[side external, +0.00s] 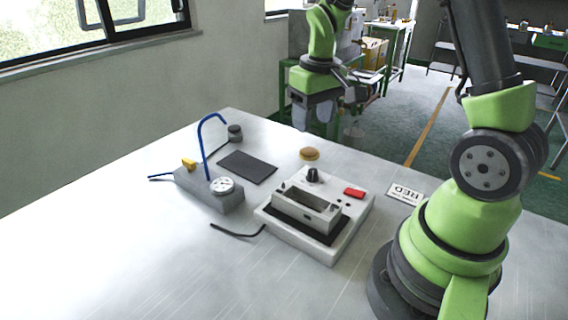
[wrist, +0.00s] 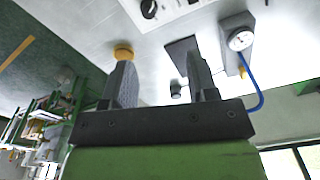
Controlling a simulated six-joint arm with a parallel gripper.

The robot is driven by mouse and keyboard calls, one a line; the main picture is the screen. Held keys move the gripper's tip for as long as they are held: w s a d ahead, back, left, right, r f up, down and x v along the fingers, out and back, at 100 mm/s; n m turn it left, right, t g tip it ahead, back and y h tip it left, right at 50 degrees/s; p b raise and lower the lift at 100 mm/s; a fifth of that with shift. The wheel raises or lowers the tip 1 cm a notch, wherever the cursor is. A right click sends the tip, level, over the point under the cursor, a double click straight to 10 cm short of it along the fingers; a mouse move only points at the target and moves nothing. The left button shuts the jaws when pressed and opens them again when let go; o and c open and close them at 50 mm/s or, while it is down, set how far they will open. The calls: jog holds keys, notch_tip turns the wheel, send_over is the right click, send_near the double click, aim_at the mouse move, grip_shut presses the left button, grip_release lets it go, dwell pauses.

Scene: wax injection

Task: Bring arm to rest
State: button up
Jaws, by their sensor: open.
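My gripper (side external: 314,112) hangs over the far edge of the white table (side external: 120,240) in the side external view, clear of the things on it. In the wrist view the two fingers of my gripper (wrist: 160,85) stand apart, with nothing held between them. My green and black arm rises from its base at the right of the table in the side external view.
The table's front left is clear.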

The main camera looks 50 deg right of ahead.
jog(key=s+a+r+t+y, duration=0.2)
jog(key=s+a+r+t, duration=0.4)
jog(key=s+a+r, duration=0.6)
jog(key=shift+s+a+r+m, duration=0.25)
jog(key=shift+s+r+m, duration=0.15)
jog(key=shift+s+r, duration=0.35)
